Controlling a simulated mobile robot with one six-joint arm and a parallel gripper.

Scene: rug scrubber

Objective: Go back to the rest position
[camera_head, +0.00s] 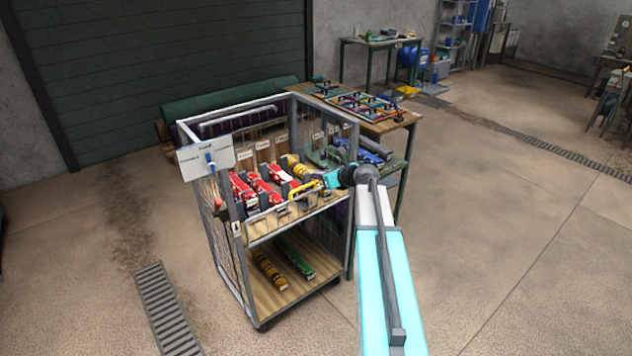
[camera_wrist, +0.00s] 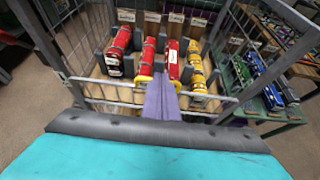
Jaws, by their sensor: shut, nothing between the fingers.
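My gripper (camera_wrist: 162,84) shows in the wrist view as purple fingers pressed together, shut and empty. They point at the front edge of the upper shelf of a wire-sided cart (camera_head: 252,236). Long red items (camera_wrist: 119,45) and a yellow item (camera_wrist: 195,70) lie on that shelf beyond the fingertips. In the head view my arm reaches from the lower right to the cart's front right. A yellow loop (camera_head: 305,189) shows near the arm's end. I cannot tell whether the fingers touch anything.
A wooden table (camera_head: 398,121) with coloured racks stands behind the cart at right. The cart's lower shelf (camera_head: 262,305) holds a yellow and a green item. A white sign (camera_head: 206,158) is at the cart's left corner. Open floor (camera_head: 500,220) lies to the right.

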